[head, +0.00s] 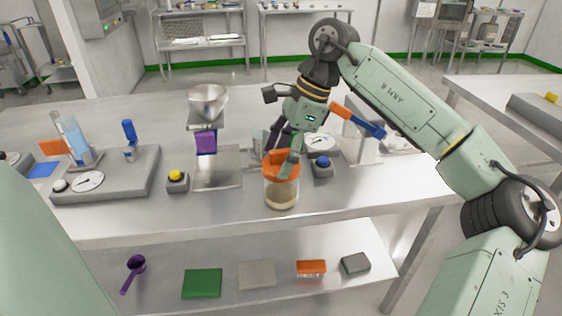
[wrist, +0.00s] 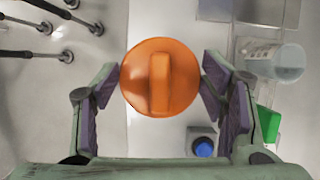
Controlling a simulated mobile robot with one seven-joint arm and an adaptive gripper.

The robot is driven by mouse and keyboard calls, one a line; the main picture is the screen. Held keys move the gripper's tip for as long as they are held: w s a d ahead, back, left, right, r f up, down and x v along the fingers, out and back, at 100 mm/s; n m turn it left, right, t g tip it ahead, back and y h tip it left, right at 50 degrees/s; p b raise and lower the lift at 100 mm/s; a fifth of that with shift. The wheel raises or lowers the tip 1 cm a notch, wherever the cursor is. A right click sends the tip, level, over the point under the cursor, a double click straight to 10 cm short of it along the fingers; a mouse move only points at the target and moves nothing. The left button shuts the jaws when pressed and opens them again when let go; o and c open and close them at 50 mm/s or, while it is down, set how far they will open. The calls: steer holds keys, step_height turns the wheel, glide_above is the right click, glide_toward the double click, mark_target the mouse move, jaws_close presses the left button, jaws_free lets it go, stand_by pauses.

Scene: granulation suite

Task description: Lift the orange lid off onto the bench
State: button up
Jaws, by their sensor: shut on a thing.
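The orange lid (head: 281,166) sits at the top of a clear jar (head: 281,194) of beige powder near the bench's front edge. In the wrist view the lid (wrist: 178,80) is round with a raised bar across its middle. My gripper (head: 283,158) reaches down over it and is shut on the lid's rim. In the wrist view my gripper (wrist: 160,84) has a purple-padded finger on each side of the lid. The jar is hidden under the lid there. I cannot tell whether any gap parts lid and jar.
A yellow-button box (head: 177,181) and a funnel stand (head: 207,103) are to the left. The steel bench (head: 235,205) is bare left of the jar.

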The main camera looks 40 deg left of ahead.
mark_target(277, 153)
steer(key=shift+c, duration=1.2)
steer(key=shift+r+b, duration=0.3)
steer(key=shift+r, duration=0.55)
steer(key=shift+s+d+r+b, duration=0.15)
steer(key=shift+r+b, duration=0.05)
steer(key=shift+r, duration=0.25)
steer(key=shift+s+d+r+b, duration=0.1)
steer(key=shift+r+b, duration=0.05)
steer(key=shift+r, duration=0.25)
steer(key=s+d+r+b, duration=0.1)
steer(key=s+d+b, duration=0.2)
steer(key=s+d, duration=0.7)
steer(key=shift+s+d+r+b, duration=0.3)
steer(key=shift+s, duration=0.2)
steer(key=shift+s, duration=0.1)
